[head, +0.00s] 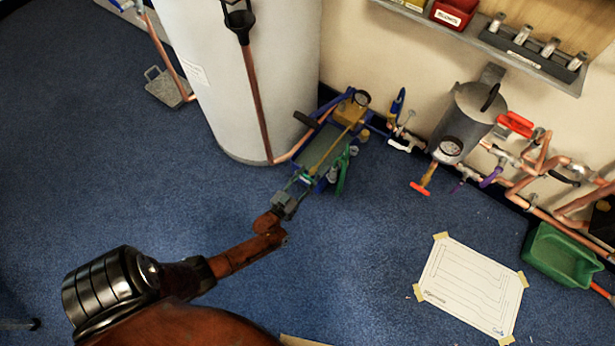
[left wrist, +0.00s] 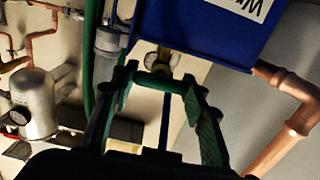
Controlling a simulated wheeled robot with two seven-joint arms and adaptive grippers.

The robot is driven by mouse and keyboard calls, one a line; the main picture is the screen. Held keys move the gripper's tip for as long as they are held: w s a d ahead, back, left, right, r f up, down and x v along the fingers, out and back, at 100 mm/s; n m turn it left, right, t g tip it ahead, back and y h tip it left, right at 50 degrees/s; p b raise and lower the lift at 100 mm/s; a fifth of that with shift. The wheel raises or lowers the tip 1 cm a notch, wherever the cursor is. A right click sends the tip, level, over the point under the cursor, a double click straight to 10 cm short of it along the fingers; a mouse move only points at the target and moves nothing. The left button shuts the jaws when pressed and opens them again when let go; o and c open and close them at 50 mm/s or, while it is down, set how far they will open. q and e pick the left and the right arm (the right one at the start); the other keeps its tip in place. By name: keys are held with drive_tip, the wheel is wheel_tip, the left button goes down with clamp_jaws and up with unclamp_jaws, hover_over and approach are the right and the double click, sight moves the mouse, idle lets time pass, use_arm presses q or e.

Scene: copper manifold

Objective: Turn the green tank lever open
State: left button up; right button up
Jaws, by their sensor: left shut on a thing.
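My left gripper (head: 298,186) is at the near end of the blue-framed unit (head: 327,185), beside the large grey-white tank (head: 265,80). In the left wrist view its two dark green fingers (left wrist: 160,105) stand on either side of a short green bar (left wrist: 160,82), which looks like the green lever; the fingers are shut on it. A brass fitting (left wrist: 160,60) shows just behind the bar. The lever's far side and pivot are partly hidden by the fingers and the blue box (left wrist: 200,30). My right gripper is in neither view.
A copper pipe (left wrist: 292,110) runs close to the right of the fingers, and a green hose (left wrist: 90,60) to the left. A grey canister (head: 470,118) with red-handled valves stands by the wall. A paper sheet (head: 470,285) is taped to the open blue floor (head: 190,215).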

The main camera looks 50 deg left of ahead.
use_arm(q)
drive_tip(key=n, duration=0.4)
drive_tip(key=shift+s+a, duration=0.1)
drive_tip(key=n, duration=0.4)
drive_tip(key=shift+f+n, duration=0.1)
drive_tip(key=shift+n, duration=0.2)
drive_tip(key=n, duration=0.4)
drive_tip(key=shift+a+n, duration=0.1)
drive_tip(key=shift+n, duration=0.2)
drive_tip(key=n, duration=0.4)
drive_tip(key=shift+f, duration=0.1)
drive_tip(key=shift+n, duration=0.4)
drive_tip(key=o, duration=1.2)
drive_tip(key=shift+c, duration=0.2)
